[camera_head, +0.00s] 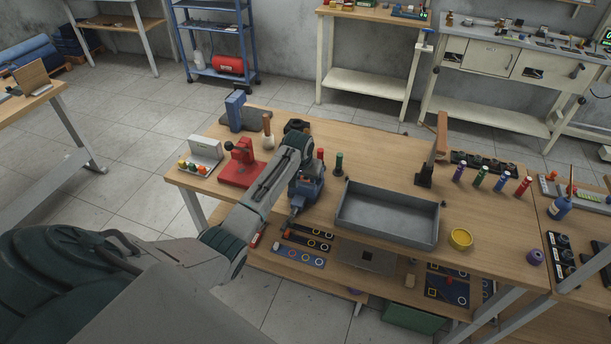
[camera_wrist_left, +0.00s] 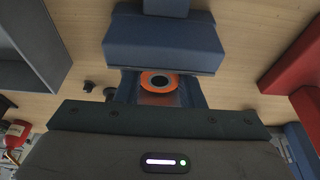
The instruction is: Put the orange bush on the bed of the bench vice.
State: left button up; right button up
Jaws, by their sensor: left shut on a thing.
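The blue bench vice (camera_head: 312,190) stands at the front edge of the wooden workbench, partly hidden by my left arm. In the left wrist view its broad blue jaw block (camera_wrist_left: 160,45) fills the top middle. The orange bush (camera_wrist_left: 157,82), a ring with a dark hole, shows just below that block. My left gripper (camera_wrist_left: 158,92) is shut on the bush, with a finger on either side. The bush is over the vice; I cannot tell whether it touches the bed. In the head view the left gripper (camera_head: 304,174) is at the vice. My right gripper is not in view.
A red press (camera_head: 240,168) stands left of the vice. Marked strips (camera_head: 300,257) lie on the lower shelf.

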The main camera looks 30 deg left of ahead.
pick_arm(q)
jog(key=o, duration=1.2)
jog(key=shift+f, duration=0.1)
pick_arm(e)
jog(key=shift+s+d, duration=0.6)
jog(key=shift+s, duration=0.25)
pick_arm(q)
jog(key=shift+s+r, duration=0.1)
jog(key=shift+r, duration=0.25)
jog(key=b+v, duration=0.2)
jog(key=v, duration=0.8)
jog(key=shift+r, duration=0.2)
jog(key=shift+s+r+b, duration=0.25)
jog(key=shift+r+b, duration=0.05)
jog(key=shift+r, duration=0.35)
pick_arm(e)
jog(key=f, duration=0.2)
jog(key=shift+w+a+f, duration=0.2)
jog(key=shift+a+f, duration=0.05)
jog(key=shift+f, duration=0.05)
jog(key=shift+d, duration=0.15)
